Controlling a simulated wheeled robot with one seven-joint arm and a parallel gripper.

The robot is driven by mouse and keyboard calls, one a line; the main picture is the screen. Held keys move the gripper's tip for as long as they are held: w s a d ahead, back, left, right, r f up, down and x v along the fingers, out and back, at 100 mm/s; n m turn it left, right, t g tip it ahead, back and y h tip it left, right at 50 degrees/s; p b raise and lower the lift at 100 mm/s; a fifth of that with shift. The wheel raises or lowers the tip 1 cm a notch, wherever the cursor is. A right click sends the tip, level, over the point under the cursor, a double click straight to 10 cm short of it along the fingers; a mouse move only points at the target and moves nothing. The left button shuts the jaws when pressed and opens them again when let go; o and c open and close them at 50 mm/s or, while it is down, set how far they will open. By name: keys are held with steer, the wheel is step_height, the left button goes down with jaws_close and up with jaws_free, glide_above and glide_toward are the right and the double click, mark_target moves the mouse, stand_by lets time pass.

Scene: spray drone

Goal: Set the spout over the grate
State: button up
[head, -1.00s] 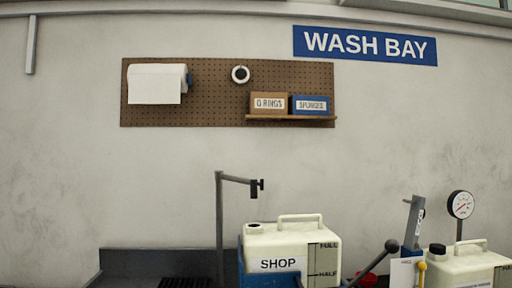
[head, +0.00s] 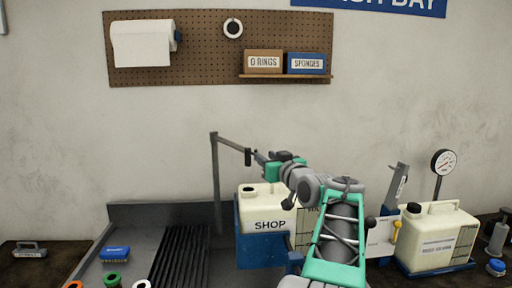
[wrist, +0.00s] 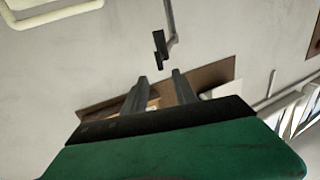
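The spout (head: 232,144) is a thin grey bar reaching right from the top of an upright post (head: 216,185), with a dark block at its end. The block also shows in the wrist view (wrist: 159,48), just beyond my fingertips. The grate (head: 178,258) is a set of dark slats in the grey basin, to the left of the post and spout end. My gripper (head: 258,157) is beside the spout's end block in the head view. In the wrist view its two fingers (wrist: 160,84) stand apart with nothing between them.
A SHOP jug (head: 268,222) in a blue holder stands below my arm. Another jug (head: 440,238) and a gauge (head: 443,162) are at the right. A blue sponge-like block (head: 115,253) and coloured rings (head: 112,279) lie left of the grate.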

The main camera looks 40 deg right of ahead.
mark_target(255, 151)
steer(key=p+x, duration=0.2)
steer(key=x, duration=0.5)
steer(key=shift+w+a, duration=0.1)
steer(key=shift+w+f, duration=0.1)
steer(key=shift+w, duration=0.15)
steer(key=shift+c, duration=0.3)
jaws_close()
stand_by(0.6)
